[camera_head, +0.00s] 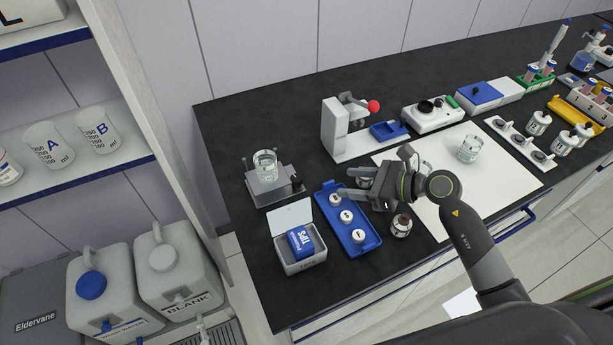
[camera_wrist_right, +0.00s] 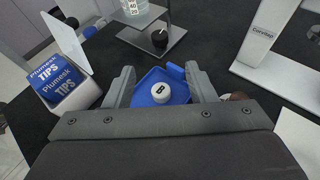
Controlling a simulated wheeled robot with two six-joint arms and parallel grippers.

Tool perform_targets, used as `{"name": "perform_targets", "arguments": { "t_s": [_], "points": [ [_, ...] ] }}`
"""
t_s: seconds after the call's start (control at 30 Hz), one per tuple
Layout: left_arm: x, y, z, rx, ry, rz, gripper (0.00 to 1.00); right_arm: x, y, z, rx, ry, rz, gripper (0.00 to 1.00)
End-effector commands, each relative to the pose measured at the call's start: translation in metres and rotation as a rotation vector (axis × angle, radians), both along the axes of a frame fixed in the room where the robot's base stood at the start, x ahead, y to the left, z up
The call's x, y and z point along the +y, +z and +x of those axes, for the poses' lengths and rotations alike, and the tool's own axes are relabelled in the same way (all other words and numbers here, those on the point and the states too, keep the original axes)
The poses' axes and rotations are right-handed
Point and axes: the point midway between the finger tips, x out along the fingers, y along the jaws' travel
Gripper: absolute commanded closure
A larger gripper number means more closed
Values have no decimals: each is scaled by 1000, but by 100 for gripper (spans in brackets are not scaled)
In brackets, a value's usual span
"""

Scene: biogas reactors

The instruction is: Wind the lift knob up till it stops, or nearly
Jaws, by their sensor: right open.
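A small metal lift (camera_head: 268,186) stands on the dark bench with a glass beaker (camera_head: 265,165) on its top plate. The black lift knob (camera_head: 297,181) is on the lift's right side. In the right wrist view the knob (camera_wrist_right: 159,39) shows ahead, beyond the fingertips, and the lift's plate (camera_wrist_right: 176,33) is beside it. My right gripper (camera_head: 343,182) is open and empty, a short way right of the knob and apart from it, above a blue tray. Its two fingers (camera_wrist_right: 162,88) show spread in the right wrist view. My left gripper is not in view.
The blue tray (camera_head: 362,247) holds several white-capped vials, one marked B (camera_wrist_right: 161,92). An open white tips box (camera_head: 300,266) stands in front of the lift. A white stand (camera_head: 336,130) with a red ball is behind the gripper. Bare bench lies between lift and stand.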

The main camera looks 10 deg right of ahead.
Motion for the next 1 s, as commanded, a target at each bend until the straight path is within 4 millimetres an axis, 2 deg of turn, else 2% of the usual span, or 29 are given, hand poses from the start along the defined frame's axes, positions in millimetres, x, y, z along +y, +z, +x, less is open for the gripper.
{"name": "perform_targets", "arguments": {
  "t_s": [0.4,0.57,0.8,1.0],
  "points": [
    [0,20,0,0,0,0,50,61,-27,45,3,2,5,50],
    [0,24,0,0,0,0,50,80,-39,60,2,2,3,50],
    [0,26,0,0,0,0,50,94,-48,72,1,1,-1,50],
    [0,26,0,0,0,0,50,96,-50,74,0,1,0,50]
  ]
}}
